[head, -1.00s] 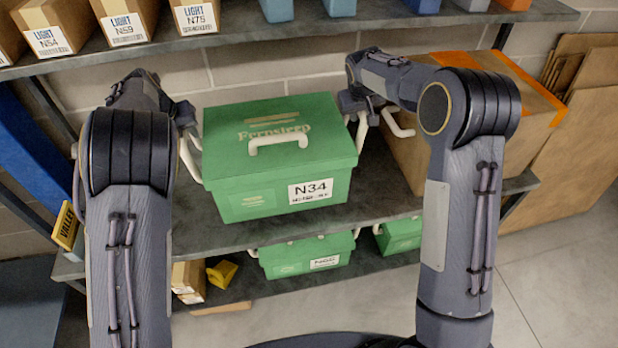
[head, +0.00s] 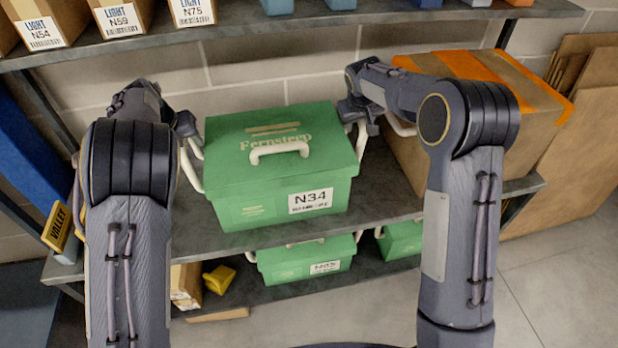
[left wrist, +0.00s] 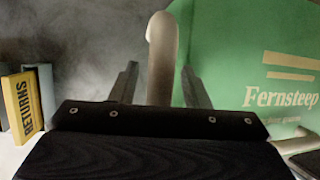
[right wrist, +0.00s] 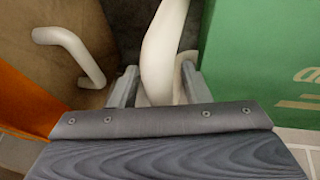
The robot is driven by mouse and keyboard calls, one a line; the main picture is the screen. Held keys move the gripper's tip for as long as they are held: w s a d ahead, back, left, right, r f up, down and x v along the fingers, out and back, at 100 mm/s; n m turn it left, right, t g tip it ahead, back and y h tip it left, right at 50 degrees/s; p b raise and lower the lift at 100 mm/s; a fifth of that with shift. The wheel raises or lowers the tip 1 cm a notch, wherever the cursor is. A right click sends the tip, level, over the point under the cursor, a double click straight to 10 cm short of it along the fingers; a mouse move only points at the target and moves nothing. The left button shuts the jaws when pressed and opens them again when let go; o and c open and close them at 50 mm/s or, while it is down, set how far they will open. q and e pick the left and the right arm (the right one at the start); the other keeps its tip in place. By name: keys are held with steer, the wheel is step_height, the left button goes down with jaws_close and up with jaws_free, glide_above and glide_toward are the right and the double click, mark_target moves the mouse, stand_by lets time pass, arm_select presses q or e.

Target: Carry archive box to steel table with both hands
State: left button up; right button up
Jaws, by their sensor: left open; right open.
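The archive box (head: 270,205) is green with a lid, a white top handle and an N34 label. It rests upright on the middle shelf (head: 385,205). My left gripper (head: 188,135) is at its left side and my right gripper (head: 358,118) at its right side. In the left wrist view, the open fingers (left wrist: 160,85) stand either side of a white side handle (left wrist: 161,50), with the green box (left wrist: 245,60) to the right. In the right wrist view, the open fingers (right wrist: 158,85) straddle the other white handle (right wrist: 163,40). Contact with the handles cannot be told. No steel table is visible.
A brown carton with orange tape (head: 480,85) stands close on the right. More green boxes (head: 300,262) sit on the lower shelf. The upper shelf (head: 270,28) overhangs behind with small cartons. Grey floor (head: 560,270) lies clear at right.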

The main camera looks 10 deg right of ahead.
steer(key=shift+r, duration=0.15)
arm_select(q)
steer(key=v, duration=1.2)
arm_select(e)
steer(key=v, duration=1.1)
steer(key=shift+s+r, duration=0.2)
steer(key=shift+r, duration=0.1)
arm_select(q)
steer(key=p+v, duration=0.6)
steer(key=v, duration=0.2)
arm_select(e)
step_height(320, 180, up, 6)
arm_select(q)
steer(key=shift+a, duration=0.1)
arm_select(e)
steer(key=shift+r, duration=0.15)
steer(key=v, duration=0.8)
